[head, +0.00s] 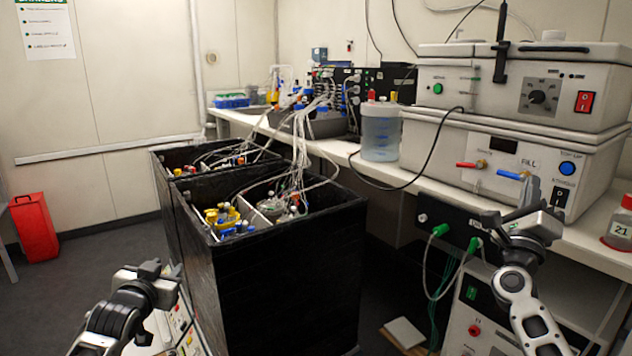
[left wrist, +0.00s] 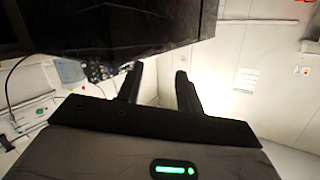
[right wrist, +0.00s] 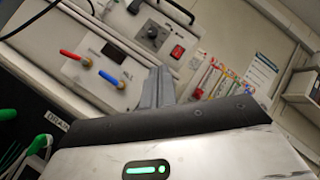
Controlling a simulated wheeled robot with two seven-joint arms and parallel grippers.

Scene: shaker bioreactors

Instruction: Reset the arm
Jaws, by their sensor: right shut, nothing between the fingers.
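My left gripper (head: 160,270) is at the lower left of the head view, in front of and left of the black shaker boxes. In the left wrist view its two dark fingers (left wrist: 157,85) stand apart with nothing between them. My right gripper (head: 500,222) is at the right of the head view, in front of the white bench machines. In the right wrist view its fingers (right wrist: 158,86) are together and hold nothing. Neither gripper is seen touching anything.
The black boxes (head: 290,265), with tubes and coloured caps inside, stand between my arms. The bench holds stacked white machines (head: 480,160) and a clear jar (head: 380,135). A red container (head: 35,228) stands on the floor at left. The left floor is mostly free.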

